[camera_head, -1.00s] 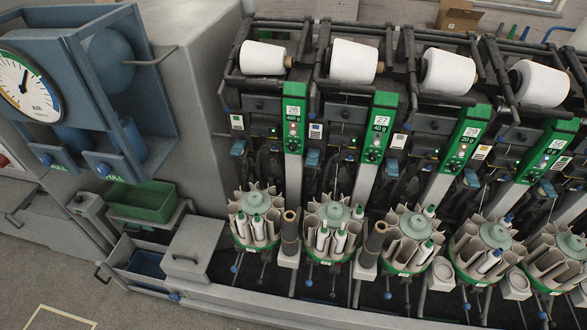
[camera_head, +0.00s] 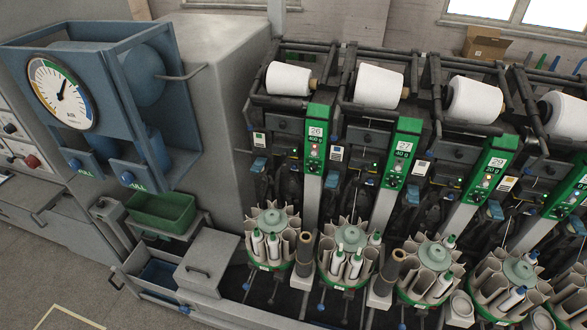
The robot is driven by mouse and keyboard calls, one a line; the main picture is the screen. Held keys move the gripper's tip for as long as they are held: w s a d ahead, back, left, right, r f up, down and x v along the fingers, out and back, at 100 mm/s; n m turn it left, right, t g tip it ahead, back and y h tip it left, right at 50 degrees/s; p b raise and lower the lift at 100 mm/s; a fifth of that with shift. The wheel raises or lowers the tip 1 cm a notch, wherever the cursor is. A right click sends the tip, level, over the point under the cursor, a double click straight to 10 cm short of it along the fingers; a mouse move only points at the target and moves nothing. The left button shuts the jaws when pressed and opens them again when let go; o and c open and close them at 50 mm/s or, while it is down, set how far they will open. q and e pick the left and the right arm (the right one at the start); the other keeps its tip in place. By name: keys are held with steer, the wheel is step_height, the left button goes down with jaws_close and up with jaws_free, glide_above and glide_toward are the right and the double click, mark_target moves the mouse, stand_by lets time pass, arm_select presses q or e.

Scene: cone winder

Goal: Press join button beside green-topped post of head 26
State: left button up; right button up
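The green-topped post of head 26 (camera_head: 315,135) stands left of the other posts, with a white label reading 26 and small buttons and lights on its green face. The join button cannot be told apart from the other small buttons at this size. Above this head is a white yarn cone (camera_head: 289,79), and below it a round magazine (camera_head: 272,238) holding several bobbins. Neither of my grippers is in view.
Posts marked 27 (camera_head: 403,151) and 29 (camera_head: 490,160) stand to the right. An air gauge cabinet (camera_head: 62,92) juts out at the left. A green bin (camera_head: 161,212) and a grey lidded box (camera_head: 207,265) stand low before the machine.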

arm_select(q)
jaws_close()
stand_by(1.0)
